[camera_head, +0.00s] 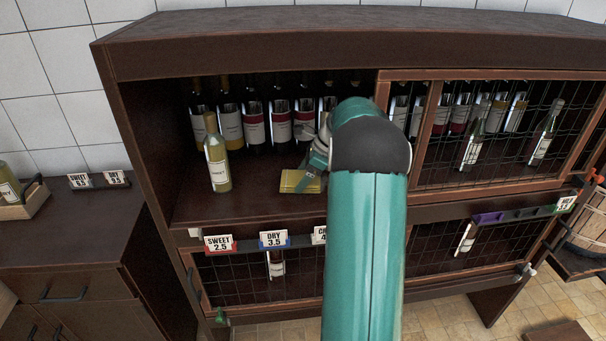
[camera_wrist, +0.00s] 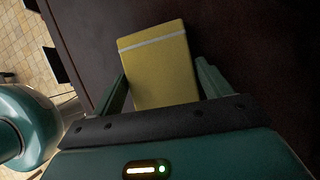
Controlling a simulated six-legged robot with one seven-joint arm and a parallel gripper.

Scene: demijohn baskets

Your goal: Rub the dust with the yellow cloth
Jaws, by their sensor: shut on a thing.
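The yellow cloth (camera_head: 298,181) is a flat, folded block inside the open left bay of the dark wooden cabinet, at or just above the shelf board (camera_head: 255,203). I cannot tell whether it touches the board. In the wrist view the cloth (camera_wrist: 157,62) has a pale stripe near its far end and sits between my two fingers. My gripper (camera_wrist: 163,88) is shut on it. In the head view my gripper (camera_head: 314,172) is partly hidden behind my arm. I cannot make out any dust on the dark wood in either view.
A pale-yellow bottle (camera_head: 217,160) stands at the front left of the bay, left of the cloth. Several dark bottles (camera_head: 254,122) line the back. A wire-mesh door (camera_head: 470,140) covers the right side. Price tags (camera_head: 273,239) hang along the front edge.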

